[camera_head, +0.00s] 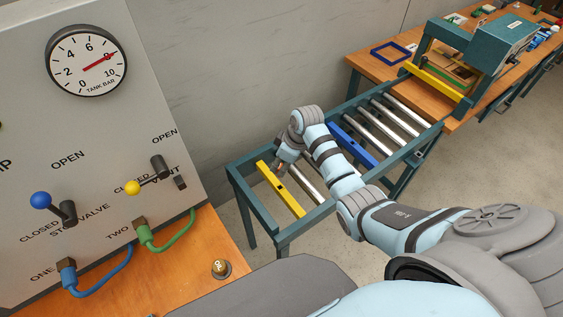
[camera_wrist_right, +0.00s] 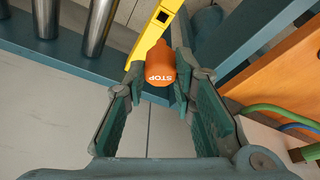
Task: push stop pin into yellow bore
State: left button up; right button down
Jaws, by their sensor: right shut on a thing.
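The orange stop pin (camera_wrist_right: 161,66), marked STOP, is between the fingertips of my right gripper (camera_wrist_right: 160,84) in the right wrist view. The gripper is shut on it. In the head view my right gripper (camera_head: 282,166) is low over the yellow bar (camera_head: 292,205) that crosses the near end of the roller conveyor. The yellow bar (camera_wrist_right: 145,43) runs behind the pin in the wrist view. A dark square bore (camera_wrist_right: 163,16) shows in it, beyond the pin's head. The pin's lower end is hidden, so I cannot tell if it touches the bar. My left gripper is not in view.
A blue bar (camera_head: 352,146) and metal rollers lie farther along the conveyor frame (camera_head: 262,214). A green press (camera_head: 490,48) stands on the far wooden bench. A panel with a gauge (camera_head: 86,61) and valve levers stands at left. A brass knob (camera_head: 221,268) is on the near bench.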

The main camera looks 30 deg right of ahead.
notch_tip(320, 180, down, 4)
jog(key=shift+b, duration=1.15)
jog(key=shift+s+f+b, duration=0.1)
jog(key=shift+f+b, duration=0.25)
jog(key=shift+f, duration=0.2)
jog(key=shift+r, duration=0.1)
jog(key=shift+p, duration=0.3)
jog(key=shift+p, duration=0.4)
